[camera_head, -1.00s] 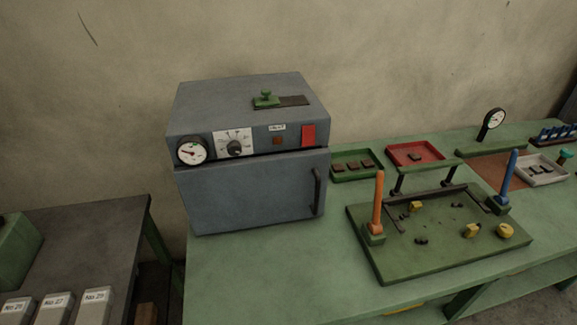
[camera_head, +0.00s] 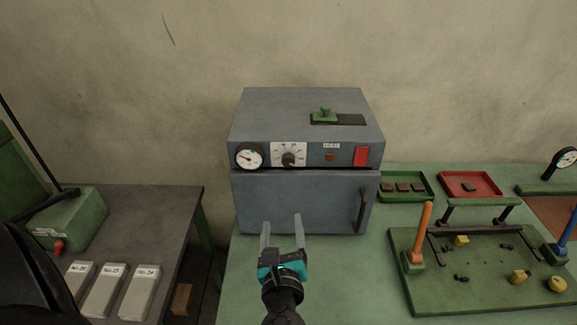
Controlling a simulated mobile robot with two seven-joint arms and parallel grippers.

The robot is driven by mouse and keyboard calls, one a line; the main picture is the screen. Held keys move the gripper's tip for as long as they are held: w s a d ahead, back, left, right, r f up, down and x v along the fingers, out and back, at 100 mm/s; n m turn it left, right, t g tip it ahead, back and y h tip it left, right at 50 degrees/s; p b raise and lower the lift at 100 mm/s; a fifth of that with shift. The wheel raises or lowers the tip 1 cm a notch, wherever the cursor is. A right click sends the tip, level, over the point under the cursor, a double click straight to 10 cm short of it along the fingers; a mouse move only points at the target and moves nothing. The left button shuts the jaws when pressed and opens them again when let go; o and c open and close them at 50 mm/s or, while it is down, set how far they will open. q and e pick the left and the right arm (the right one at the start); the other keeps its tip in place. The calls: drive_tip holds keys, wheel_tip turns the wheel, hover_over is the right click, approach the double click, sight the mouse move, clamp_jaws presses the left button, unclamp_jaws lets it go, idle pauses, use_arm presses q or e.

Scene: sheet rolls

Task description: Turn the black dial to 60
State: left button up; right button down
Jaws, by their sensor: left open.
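The black dial (camera_head: 288,160) sits on a white scale plate (camera_head: 289,149) on the front panel of the grey oven (camera_head: 303,200). The scale marks are too small to read, so I cannot tell the dial's setting. My left gripper (camera_head: 281,222) is open and empty. It shows in front of the oven door, below the dial in the picture and apart from it. My right gripper is not in view.
A round gauge (camera_head: 249,156) is left of the dial; a red switch (camera_head: 361,156) is to the right. The door handle (camera_head: 362,211) sticks out. A green fixture (camera_head: 480,270) with an orange lever (camera_head: 424,230) stands right on the bench. Labelled boxes (camera_head: 105,290) are left.

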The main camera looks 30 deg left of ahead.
sight(288, 163)
use_arm(q)
drive_tip(key=w+a+r+m, duration=0.1)
drive_tip(key=w+a, duration=0.1)
drive_tip(key=w, duration=0.2)
drive_tip(key=w+a+r+m+t, duration=0.1)
drive_tip(key=w+a, duration=0.1)
drive_tip(key=w, duration=0.3)
drive_tip(key=w+a+r+m+p, duration=0.1)
drive_tip(key=w+a, duration=0.2)
drive_tip(key=w, duration=0.1)
drive_tip(key=shift+w+r, duration=0.1)
drive_tip(key=shift+w, duration=0.3)
clamp_jaws()
idle(0.3)
